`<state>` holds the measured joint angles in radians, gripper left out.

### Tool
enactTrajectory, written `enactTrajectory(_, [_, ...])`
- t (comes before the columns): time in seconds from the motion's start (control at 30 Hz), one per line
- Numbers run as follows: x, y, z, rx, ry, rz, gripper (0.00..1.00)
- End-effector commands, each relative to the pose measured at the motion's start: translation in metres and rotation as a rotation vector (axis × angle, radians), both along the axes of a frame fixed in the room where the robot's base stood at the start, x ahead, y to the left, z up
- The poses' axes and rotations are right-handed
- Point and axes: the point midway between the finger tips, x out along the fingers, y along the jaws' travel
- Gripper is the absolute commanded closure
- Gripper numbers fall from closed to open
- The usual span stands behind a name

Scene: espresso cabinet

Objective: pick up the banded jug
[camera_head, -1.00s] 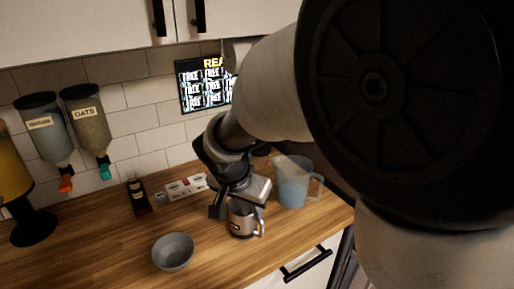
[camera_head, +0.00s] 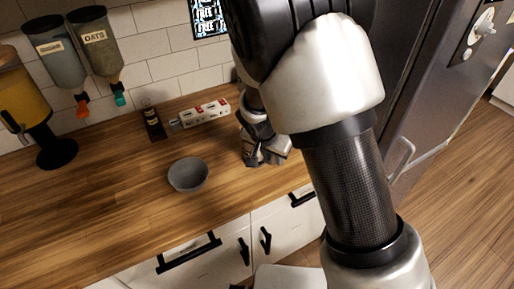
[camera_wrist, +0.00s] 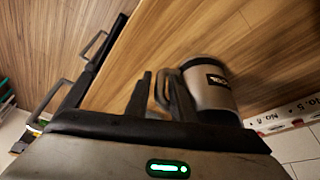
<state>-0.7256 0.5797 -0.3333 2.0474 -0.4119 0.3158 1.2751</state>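The banded jug (camera_wrist: 207,88) is a small metal jug with a black band and pale lettering, right of centre in the wrist view. Its looped handle (camera_wrist: 160,88) lies between the two dark fingers of my gripper (camera_wrist: 161,85). In the head view my gripper (camera_head: 264,158) is low over the counter, right of the bowl, and the jug is hidden there. I cannot tell whether the jug's base touches the counter.
A grey bowl (camera_head: 188,174) stands on the wooden counter (camera_head: 110,200) left of my gripper. A white carton (camera_head: 205,115) and a dark bottle (camera_head: 152,121) are behind it. Dispensers (camera_head: 95,45) hang on the tiled wall. A fridge (camera_head: 445,90) stands at right.

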Motion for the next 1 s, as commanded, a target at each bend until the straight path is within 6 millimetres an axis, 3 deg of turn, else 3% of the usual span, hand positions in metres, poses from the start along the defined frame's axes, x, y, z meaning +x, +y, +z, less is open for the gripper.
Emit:
enactTrajectory(0.1, [0.0032, -0.0017, -0.0101, 0.0, 0.001, 0.0, 0.78])
enactTrajectory(0.33, [0.0039, -0.0014, -0.0115, 0.002, -0.001, 0.0, 0.78])
enactTrajectory(0.5, [0.0039, -0.0014, -0.0114, 0.001, -0.001, -0.001, 1.0])
enactTrajectory(1.0, [0.0043, -0.0011, -0.0078, 0.002, -0.002, 0.0, 1.0])
